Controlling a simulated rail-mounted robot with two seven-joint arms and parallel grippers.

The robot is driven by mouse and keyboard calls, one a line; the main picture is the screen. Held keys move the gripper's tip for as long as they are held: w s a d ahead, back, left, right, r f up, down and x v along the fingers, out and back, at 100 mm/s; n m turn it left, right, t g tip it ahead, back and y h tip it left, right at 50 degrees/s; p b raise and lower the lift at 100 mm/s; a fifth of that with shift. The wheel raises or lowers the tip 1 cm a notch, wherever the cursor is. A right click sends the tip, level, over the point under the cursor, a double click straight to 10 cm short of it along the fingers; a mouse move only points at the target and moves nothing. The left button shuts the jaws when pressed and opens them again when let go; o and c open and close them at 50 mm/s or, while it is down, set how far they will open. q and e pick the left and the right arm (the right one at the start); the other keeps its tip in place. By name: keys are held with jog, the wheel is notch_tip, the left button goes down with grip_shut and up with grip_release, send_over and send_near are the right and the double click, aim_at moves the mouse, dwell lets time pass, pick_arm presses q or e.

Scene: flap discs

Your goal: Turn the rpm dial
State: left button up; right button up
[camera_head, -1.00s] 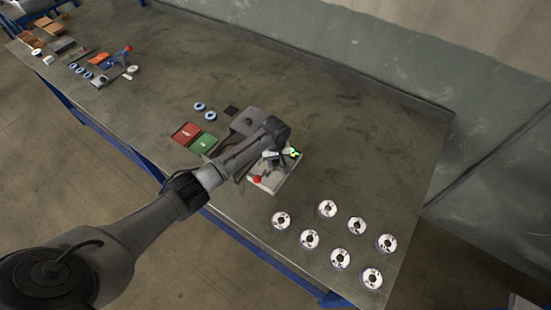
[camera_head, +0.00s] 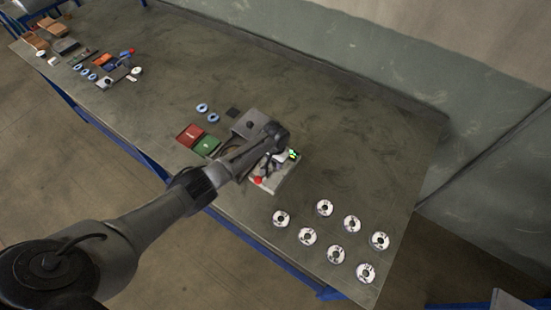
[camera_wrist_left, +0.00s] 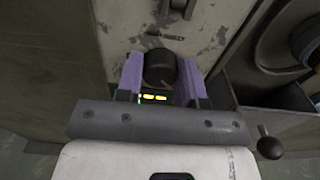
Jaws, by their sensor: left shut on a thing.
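The rpm dial (camera_wrist_left: 160,68) is a dark round knob on a light, scuffed panel (camera_wrist_left: 200,25) in the left wrist view. My left gripper (camera_wrist_left: 160,80) has its purple fingers on either side of the dial and is shut on it. A small yellow-lit display (camera_wrist_left: 153,98) shows just below the dial. In the head view my left arm's end covers part of the bench machine (camera_head: 287,182), which has a red button (camera_head: 258,180) and a green-lit part (camera_head: 294,155). The dial itself cannot be made out there. My right gripper is not in view.
A red bin (camera_head: 189,134) and a green bin (camera_head: 207,145) stand left of the machine, with blue rings (camera_head: 213,118) behind. Several white-faced discs (camera_head: 308,236) lie to its right on the bench (camera_head: 360,150). A black ball knob (camera_wrist_left: 269,148) sits close right of my left gripper.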

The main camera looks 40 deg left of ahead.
pick_arm(q)
jog(key=shift+m, duration=1.3)
jog(key=shift+m+p, duration=0.3)
jog(key=o, duration=0.9)
jog(key=shift+o, duration=0.2)
notch_tip(320, 180, up, 14)
jog(key=p, duration=0.1)
